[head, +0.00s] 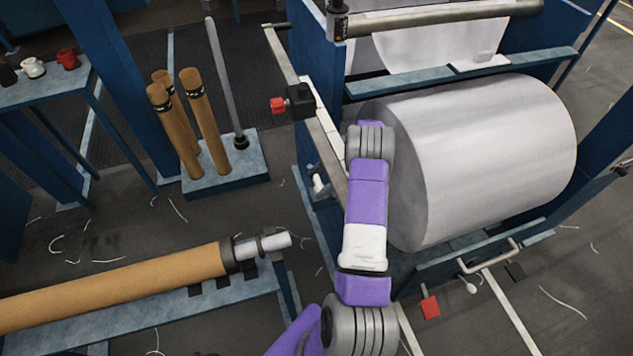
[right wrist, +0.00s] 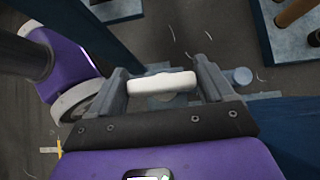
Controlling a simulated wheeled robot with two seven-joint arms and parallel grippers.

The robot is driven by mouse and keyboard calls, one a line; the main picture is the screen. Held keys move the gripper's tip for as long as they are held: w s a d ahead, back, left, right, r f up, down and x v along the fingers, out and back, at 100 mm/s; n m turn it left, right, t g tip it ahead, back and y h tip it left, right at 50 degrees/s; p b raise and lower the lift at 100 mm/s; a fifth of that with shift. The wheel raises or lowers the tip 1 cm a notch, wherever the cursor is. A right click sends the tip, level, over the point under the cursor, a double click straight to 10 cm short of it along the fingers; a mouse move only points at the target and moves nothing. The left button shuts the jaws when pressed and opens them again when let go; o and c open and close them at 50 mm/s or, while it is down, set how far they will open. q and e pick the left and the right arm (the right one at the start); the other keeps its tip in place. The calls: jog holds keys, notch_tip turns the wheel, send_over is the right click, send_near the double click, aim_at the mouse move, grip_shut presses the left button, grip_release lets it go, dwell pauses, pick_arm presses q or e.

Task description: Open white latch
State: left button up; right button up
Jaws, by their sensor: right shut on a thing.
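The white latch (right wrist: 162,83) shows in the right wrist view as a short, rounded white bar. It spans the space between the two grey fingers of my right gripper (right wrist: 161,66), which is shut on it. In the head view, my purple and grey right arm reaches up in front of the loom's roll, and its gripper cannot be made out clearly. A small white part (head: 318,184) shows low on the blue machine frame, left of my arm. I cannot tell whether it is the same latch. My left gripper is not in view.
A large pale roll (head: 490,150) fills the blue machine, close to my right arm. A brown tube (head: 120,287) lies on a bench at lower left. Upright brown tubes (head: 205,120) stand on a blue base. Floor between them is mostly clear, with scattered threads.

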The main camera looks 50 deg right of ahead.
jog(key=o, duration=1.4)
jog(key=p+v, duration=0.2)
jog(key=v, duration=0.5)
jog(key=shift+d+r, duration=0.2)
jog(key=shift+r, duration=0.05)
jog(key=shift+s, duration=0.1)
